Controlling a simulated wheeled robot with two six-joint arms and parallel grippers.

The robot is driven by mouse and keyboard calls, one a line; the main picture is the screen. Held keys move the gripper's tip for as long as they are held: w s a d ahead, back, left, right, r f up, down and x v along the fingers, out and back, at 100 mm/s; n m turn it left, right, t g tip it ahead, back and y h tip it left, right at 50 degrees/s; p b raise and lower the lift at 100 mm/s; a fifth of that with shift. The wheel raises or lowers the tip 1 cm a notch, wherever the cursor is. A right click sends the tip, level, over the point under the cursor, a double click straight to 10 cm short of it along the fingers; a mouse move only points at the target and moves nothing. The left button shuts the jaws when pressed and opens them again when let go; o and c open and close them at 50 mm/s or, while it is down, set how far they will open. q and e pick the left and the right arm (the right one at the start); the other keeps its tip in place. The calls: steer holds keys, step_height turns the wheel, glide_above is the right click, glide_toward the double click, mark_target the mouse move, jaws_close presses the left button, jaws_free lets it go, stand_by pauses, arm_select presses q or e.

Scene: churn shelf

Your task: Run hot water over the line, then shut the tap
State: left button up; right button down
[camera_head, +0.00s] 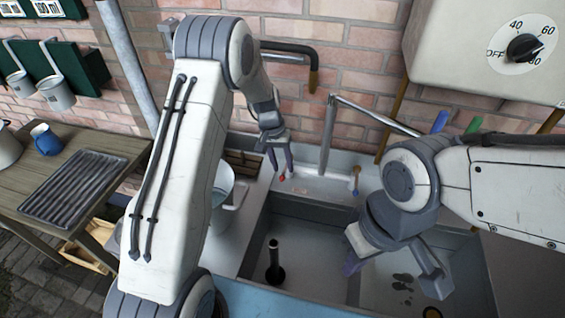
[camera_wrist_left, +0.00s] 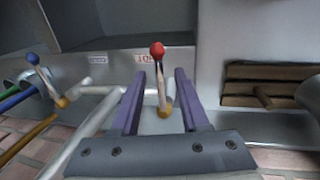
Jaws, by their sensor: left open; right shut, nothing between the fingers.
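The red-tipped tap lever (camera_head: 282,178) stands at the back rim of the sink. In the left wrist view, the red lever (camera_wrist_left: 158,75) is between the spread fingers of my left gripper (camera_wrist_left: 160,90); I cannot tell whether they touch it. My left gripper (camera_head: 278,160) is open there. A blue-tipped lever (camera_head: 355,182) stands to its right. The metal spout (camera_head: 375,115) reaches right, its end hidden behind my right arm; no water stream is visible. My right gripper (camera_head: 352,264) is shut and empty over the sink (camera_head: 310,228). I cannot tell which thing is the line.
A white heater (camera_head: 470,60) with a temperature dial (camera_head: 525,47) hangs at upper right. A black standpipe (camera_head: 274,265) stands in the left basin. Dark wet spots mark the right basin. A bucket (camera_head: 226,205) is partly hidden behind my left arm. A wooden table (camera_head: 125,150) is at left.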

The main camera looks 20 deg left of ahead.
arm_select(q)
steer(key=shift+f, duration=0.2)
jaws_close()
steer(key=shift+r, duration=0.1)
stand_by(1.3)
